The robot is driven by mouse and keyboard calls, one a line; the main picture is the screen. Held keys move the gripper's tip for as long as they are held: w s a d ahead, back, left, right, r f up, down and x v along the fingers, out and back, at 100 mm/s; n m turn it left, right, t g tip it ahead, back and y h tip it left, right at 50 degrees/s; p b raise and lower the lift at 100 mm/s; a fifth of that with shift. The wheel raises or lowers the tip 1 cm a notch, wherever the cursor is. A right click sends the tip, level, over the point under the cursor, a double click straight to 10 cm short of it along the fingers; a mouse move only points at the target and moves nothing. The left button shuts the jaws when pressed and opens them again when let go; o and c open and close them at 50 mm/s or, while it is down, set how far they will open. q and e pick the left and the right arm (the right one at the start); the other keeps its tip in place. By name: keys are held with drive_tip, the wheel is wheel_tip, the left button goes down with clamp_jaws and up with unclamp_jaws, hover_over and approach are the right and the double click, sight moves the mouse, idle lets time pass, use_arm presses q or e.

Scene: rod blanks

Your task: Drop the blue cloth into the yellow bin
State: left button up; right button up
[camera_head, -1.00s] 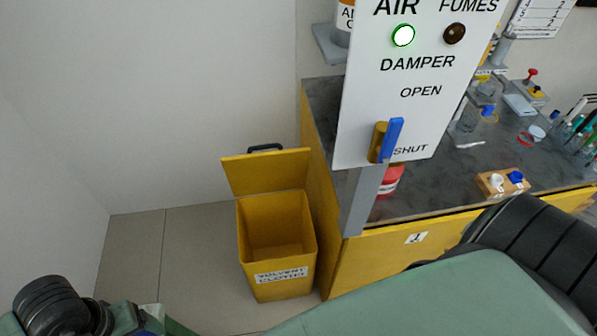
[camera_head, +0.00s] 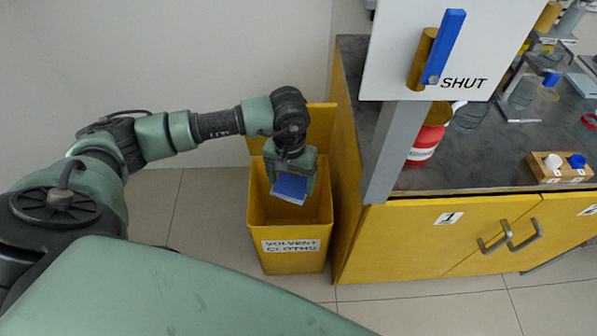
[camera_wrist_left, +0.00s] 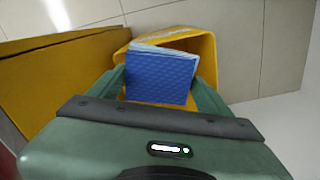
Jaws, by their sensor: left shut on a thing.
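The yellow bin (camera_head: 290,256), labelled SOLVENT CLOTHS, stands on the floor at the left end of the bench with its lid raised at the back. My left gripper (camera_head: 290,186) is over the bin's opening, pointing down, shut on the folded blue cloth (camera_head: 289,190). In the left wrist view the blue cloth (camera_wrist_left: 160,80) sits between the two green fingers, with the bin's rim (camera_wrist_left: 208,48) around and behind it. I cannot tell how far the cloth is below the rim. My right gripper is not in view.
A yellow bench cabinet (camera_head: 435,240) stands close to the bin's right side. A white damper panel (camera_head: 440,60) on a grey post (camera_head: 395,150) rises at the bench's left end. A red container (camera_head: 428,138) stands behind the post. The tiled floor left of the bin is clear.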

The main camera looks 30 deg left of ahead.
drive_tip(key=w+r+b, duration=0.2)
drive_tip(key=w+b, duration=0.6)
drive_tip(key=b, duration=0.3)
use_arm(q)
drive_tip(key=w+a+f+n+b, duration=0.1)
drive_tip(key=w+a+f, duration=0.2)
drive_tip(key=f, duration=0.6)
drive_tip(key=w+a+f+n+b, duration=0.1)
drive_tip(key=w+a+f, duration=0.3)
drive_tip(key=f, duration=0.6)
drive_tip(key=shift+w+a+b, duration=0.25)
drive_tip(key=shift+w+b, duration=0.45)
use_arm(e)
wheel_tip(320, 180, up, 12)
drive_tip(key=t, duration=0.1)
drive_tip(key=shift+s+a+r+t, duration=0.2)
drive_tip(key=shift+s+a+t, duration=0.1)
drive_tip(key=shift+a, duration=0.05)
